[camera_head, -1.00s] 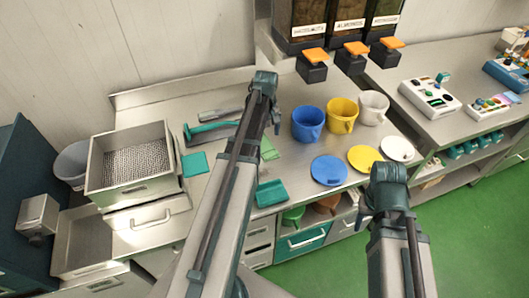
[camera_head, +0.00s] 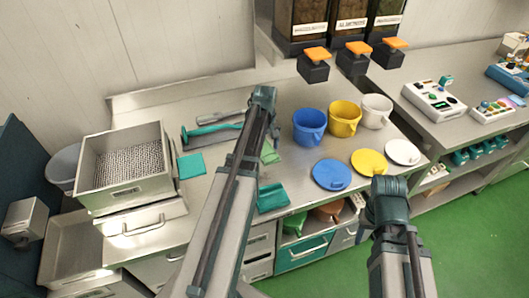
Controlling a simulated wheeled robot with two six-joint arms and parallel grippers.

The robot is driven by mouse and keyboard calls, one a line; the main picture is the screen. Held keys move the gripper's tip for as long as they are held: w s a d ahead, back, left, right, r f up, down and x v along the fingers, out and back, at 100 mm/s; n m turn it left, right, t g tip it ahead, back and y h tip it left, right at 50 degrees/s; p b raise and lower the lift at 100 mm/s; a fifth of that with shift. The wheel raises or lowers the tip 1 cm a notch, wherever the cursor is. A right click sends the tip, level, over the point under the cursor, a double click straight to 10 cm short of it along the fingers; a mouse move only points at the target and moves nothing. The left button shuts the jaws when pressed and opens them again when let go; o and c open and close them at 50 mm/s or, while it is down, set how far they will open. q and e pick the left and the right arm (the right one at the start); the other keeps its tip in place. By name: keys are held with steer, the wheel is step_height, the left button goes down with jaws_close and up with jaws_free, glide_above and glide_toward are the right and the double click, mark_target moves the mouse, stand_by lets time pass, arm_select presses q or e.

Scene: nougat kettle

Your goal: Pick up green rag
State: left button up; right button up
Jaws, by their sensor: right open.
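A light green rag (camera_head: 269,154) lies on the steel table, just right of my left arm, which hides part of it. My right arm stands at the lower right, off the table's front edge. I see no fingertips of either gripper; both are hidden or out of the picture.
Blue (camera_head: 309,126), yellow (camera_head: 345,118) and white (camera_head: 376,110) buckets stand at the right, with blue (camera_head: 331,174), yellow (camera_head: 369,162) and white (camera_head: 402,152) discs before them. A steel box (camera_head: 125,168) stands left. A teal-handled tool (camera_head: 212,129) lies behind. Dispensers hang above.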

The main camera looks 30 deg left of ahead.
mark_target(265, 149)
arm_select(q)
steer(key=c, duration=1.1)
steer(key=shift+r, duration=0.1)
step_height(265, 149, up, 10)
steer(key=p, duration=1)
